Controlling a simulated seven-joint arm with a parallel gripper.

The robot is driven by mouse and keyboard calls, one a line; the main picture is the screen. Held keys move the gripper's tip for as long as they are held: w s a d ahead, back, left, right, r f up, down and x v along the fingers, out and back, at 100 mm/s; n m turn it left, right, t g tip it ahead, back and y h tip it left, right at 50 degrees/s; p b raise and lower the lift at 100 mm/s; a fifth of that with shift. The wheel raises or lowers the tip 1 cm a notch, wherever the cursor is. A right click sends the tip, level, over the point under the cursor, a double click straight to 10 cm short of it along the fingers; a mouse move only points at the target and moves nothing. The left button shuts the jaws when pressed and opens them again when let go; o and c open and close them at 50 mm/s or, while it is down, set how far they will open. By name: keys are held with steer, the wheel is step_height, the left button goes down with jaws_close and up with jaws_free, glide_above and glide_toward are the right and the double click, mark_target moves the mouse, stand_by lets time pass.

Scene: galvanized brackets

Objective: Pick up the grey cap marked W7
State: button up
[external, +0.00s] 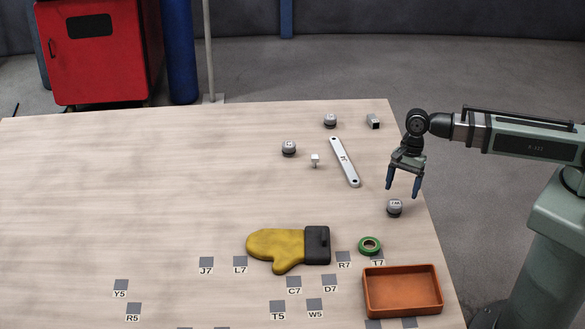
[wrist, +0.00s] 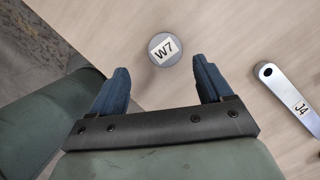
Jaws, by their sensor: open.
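The grey cap marked W7 (wrist: 164,48) lies on the table, its white label facing up in the wrist view. In the external view, the grey cap just below my gripper (external: 394,208) appears to be this one, though its label is too small to read there. My gripper (external: 403,188) is open and empty above the table. In the wrist view the blue fingertips (wrist: 160,75) point toward the cap, which sits beyond them and between their lines. I see no contact with the cap.
A silver bar (external: 345,162) marked J4 lies left of my gripper. Two other grey caps (external: 289,148) (external: 330,121) stand farther back. An orange tray (external: 402,312), green tape roll (external: 369,245) and yellow mitt (external: 280,247) lie nearer the front. The table's right edge is close.

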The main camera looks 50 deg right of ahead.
mark_target(395, 203)
steer(key=shift+w+a+x, duration=0.1)
steer(key=shift+x, duration=0.95)
steer(key=shift+w+a+x, duration=0.15)
steer(key=shift+x, duration=0.95)
steer(key=shift+w+a+x, duration=0.1)
steer(key=shift+x, duration=0.95)
steer(key=shift+r, duration=0.1)
steer(key=shift+c, duration=0.2)
steer(key=c, duration=1.1)
steer(key=shift+r, duration=0.1)
steer(key=shift+c, duration=0.2)
